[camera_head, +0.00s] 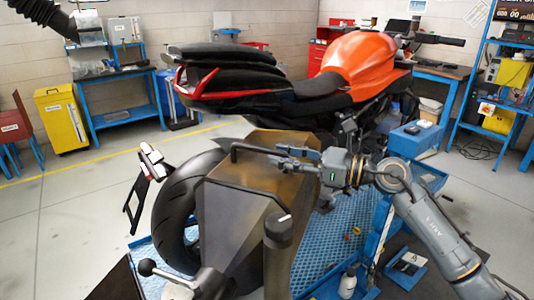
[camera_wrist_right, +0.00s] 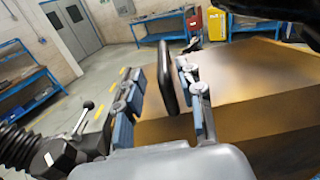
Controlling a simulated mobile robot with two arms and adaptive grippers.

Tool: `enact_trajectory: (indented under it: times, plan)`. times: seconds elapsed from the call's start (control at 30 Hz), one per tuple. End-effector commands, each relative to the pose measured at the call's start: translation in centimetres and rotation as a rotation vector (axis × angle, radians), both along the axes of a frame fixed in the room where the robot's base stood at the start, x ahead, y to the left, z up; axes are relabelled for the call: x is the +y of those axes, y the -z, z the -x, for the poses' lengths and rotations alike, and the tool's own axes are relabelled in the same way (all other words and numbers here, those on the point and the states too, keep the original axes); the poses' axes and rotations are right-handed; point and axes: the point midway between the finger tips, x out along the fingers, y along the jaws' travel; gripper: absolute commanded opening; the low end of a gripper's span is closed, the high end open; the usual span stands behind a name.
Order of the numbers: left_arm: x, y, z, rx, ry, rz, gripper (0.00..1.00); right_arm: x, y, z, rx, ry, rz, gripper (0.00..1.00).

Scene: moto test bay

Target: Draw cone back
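The cone (camera_head: 222,212) is a large, angular brown-gold and dark housing behind the motorcycle's rear wheel. It also fills the right of the right wrist view (camera_wrist_right: 250,80). A black bar handle (camera_head: 245,148) runs along its upper edge. My right gripper (camera_head: 285,159) reaches in from the right at the handle. In the right wrist view the handle (camera_wrist_right: 168,78) stands between the two open fingers (camera_wrist_right: 162,98), closer to the right-hand finger. I cannot tell whether that finger touches it. My left gripper is not in view.
The orange and black motorcycle (camera_head: 345,65) stands behind the cone, its rear wheel (camera_head: 180,215) at the cone's left. A ball-topped lever (camera_head: 147,267) and a dark post (camera_head: 278,235) are in front. A blue lift platform (camera_head: 330,245) lies right. Open floor extends left.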

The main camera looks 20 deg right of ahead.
Motion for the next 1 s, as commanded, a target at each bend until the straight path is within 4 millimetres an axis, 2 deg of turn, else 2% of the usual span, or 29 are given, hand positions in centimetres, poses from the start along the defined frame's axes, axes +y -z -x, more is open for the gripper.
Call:
enact_trajectory:
  times: [0.1,0.2,0.4,1.0]
  plan:
    - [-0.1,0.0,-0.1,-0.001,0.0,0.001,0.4,-2.2,0.2,1.8,0.005,0.0,0.004,0.37]
    - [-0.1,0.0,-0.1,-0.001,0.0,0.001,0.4,-3.5,0.2,2.9,0.004,-0.001,0.004,0.37]
    - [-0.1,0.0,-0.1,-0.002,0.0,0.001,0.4,-5.0,0.1,4.2,0.002,-0.003,0.003,0.37]
    - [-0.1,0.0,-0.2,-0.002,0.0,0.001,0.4,-5.3,0.0,4.4,0.001,-0.004,0.002,0.37]
